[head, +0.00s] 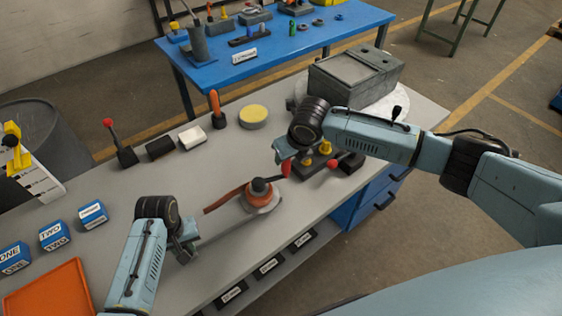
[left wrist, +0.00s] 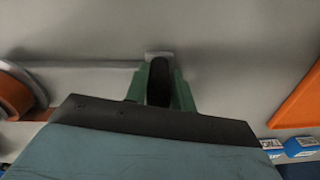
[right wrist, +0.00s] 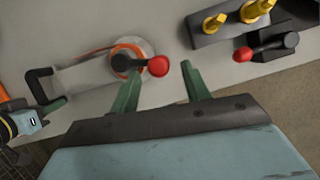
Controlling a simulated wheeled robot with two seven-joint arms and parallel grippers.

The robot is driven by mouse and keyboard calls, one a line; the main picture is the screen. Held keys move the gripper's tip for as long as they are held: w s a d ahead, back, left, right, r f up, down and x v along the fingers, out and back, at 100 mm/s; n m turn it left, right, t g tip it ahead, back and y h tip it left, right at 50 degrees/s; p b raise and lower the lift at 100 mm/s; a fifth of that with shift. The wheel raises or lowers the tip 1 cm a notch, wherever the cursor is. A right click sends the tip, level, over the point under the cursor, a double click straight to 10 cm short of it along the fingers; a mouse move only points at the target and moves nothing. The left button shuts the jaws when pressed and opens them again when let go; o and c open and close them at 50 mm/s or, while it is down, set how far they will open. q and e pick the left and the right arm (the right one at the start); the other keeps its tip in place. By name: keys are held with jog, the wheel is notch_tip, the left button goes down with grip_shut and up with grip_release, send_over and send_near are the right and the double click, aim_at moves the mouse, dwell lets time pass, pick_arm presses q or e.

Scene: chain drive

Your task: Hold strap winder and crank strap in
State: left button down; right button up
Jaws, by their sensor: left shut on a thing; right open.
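The strap winder (head: 262,203) lies on the grey table, with an orange strap (head: 223,201) running out to its left. My left gripper (head: 186,248) is shut on the winder's black handle (left wrist: 159,82); the winder's orange spool (left wrist: 12,95) shows at the left of that view. The crank has a black hub (right wrist: 122,65) and a red knob (right wrist: 158,66). My right gripper (right wrist: 161,76) is open, with its fingertips on either side of the red knob in the picture; I cannot tell if they touch it. In the head view my right gripper (head: 288,158) hangs over the crank.
A dark block with yellow fittings (right wrist: 235,18) and a red-knobbed lever (right wrist: 258,48) stand close to my right gripper. A grey box (head: 355,78) is behind. Blue blocks (head: 55,235) and an orange tray (head: 50,290) are at the left.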

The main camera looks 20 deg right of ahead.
jog(key=shift+x, duration=3.15)
jog(key=shift+s, duration=0.1)
grip_shut()
